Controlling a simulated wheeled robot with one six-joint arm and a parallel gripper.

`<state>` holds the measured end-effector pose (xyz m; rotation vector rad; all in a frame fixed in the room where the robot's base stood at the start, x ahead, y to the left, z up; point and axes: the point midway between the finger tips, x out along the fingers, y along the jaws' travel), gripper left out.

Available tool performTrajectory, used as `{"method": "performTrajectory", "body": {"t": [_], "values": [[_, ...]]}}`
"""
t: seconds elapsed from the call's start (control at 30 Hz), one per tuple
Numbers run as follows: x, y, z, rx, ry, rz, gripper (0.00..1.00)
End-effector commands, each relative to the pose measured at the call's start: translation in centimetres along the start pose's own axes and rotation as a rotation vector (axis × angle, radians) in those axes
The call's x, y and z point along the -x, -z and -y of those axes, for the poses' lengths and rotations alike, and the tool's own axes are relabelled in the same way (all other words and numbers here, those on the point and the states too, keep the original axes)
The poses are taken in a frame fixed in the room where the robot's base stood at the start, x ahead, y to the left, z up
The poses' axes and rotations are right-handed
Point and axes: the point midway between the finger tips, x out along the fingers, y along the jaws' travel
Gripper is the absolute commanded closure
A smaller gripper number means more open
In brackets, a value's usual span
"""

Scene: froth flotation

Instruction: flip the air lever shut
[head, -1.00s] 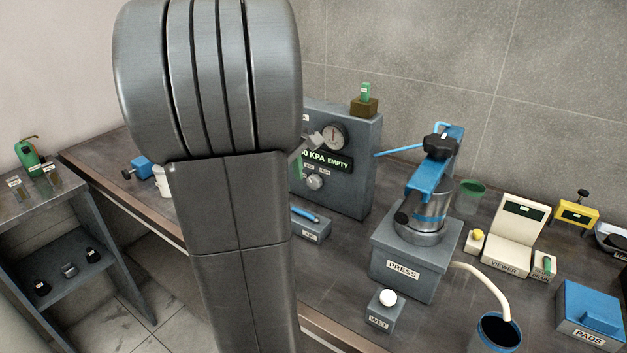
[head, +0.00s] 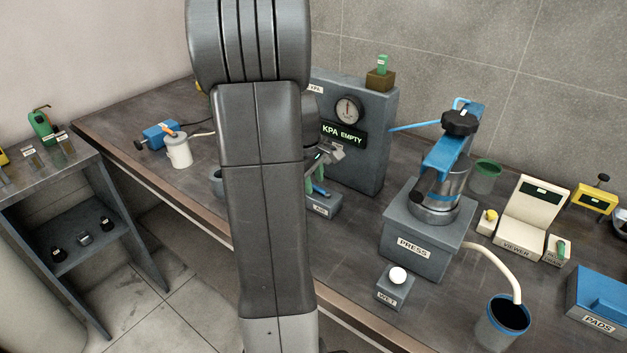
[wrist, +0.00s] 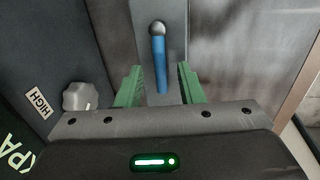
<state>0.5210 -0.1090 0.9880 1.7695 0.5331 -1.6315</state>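The air lever is a blue bar with a silver ball end on a small grey box (head: 324,207) labelled AIR, in front of the gauge panel. The lever (wrist: 160,65) shows between the green fingers in the wrist view, with the ball toward the top. In the head view only part of the blue lever (head: 321,191) shows behind a finger. My gripper (wrist: 160,76) is open, one finger on each side of the lever with gaps showing. I cannot tell how deep the fingers reach. My gripper also shows over the box in the head view (head: 317,177).
The grey panel (head: 372,165) with a gauge and a KPA EMPTY display stands just behind; its knob (wrist: 80,97) is close to the left finger. The press (head: 425,243) and a WET button box (head: 394,292) stand to the right. My arm hides part of the bench.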

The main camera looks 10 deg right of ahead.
Motion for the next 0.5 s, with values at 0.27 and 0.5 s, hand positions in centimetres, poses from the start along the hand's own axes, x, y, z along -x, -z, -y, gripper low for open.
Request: {"method": "performTrajectory", "body": {"t": [0.27, 0.5], "values": [[-0.69, -0.01, 0.01, 0.000, 0.000, 0.000, 0.66], [-0.66, -0.01, 0.01, 0.001, 0.000, 0.000, 0.91]]}}
